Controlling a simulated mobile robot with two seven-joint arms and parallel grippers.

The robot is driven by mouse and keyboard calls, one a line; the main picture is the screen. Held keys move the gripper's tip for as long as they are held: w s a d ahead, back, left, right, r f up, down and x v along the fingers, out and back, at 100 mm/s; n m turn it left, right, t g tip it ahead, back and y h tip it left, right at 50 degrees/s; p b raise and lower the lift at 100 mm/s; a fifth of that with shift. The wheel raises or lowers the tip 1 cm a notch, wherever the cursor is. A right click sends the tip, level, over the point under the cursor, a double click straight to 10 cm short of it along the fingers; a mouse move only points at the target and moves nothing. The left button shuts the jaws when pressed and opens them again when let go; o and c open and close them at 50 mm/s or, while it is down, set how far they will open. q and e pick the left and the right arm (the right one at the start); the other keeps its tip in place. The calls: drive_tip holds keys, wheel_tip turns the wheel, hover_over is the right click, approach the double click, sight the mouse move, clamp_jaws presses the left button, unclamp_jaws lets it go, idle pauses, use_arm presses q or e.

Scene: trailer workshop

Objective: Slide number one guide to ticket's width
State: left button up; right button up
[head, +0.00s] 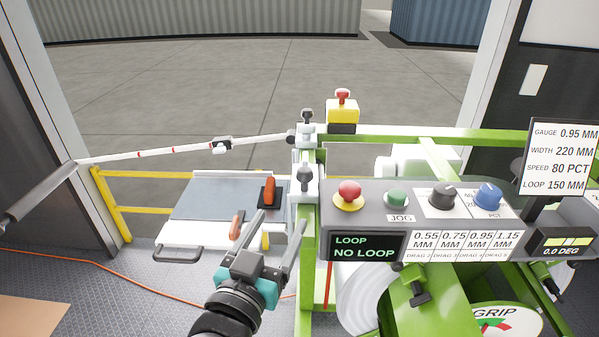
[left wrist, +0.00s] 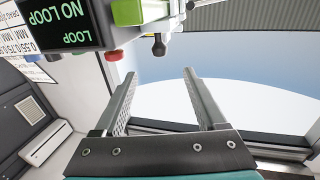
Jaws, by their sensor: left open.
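The ticket is a sign (head: 559,157) at the right that reads width 220 MM, gauge 0.95 MM, speed 80 PCT and loop 150 MM. White blocks with dark knobs sit on the green frame, an upper one (head: 306,130) and a lower one (head: 305,182); I cannot tell which is the number one guide. My left gripper (head: 281,217) is open and empty, below and in front of the lower block. In the left wrist view its two fingers (left wrist: 160,76) stand apart, with a dark knob (left wrist: 158,46) beyond them. My right gripper is not in view.
The control panel (head: 420,215) with red, green, black and blue controls stands close right of my left gripper. A white arm with red marks (head: 155,152) reaches left. A grey-topped cart (head: 215,200) holds orange-handled tools. A yellow rail (head: 130,211) and orange cable lie left.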

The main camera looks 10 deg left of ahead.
sight(302, 181)
use_arm(q)
drive_tip(key=w, duration=1)
drive_tip(key=w+d, duration=0.1)
drive_tip(key=w, duration=0.4)
clamp_jaws()
idle(0.4)
idle(0.9)
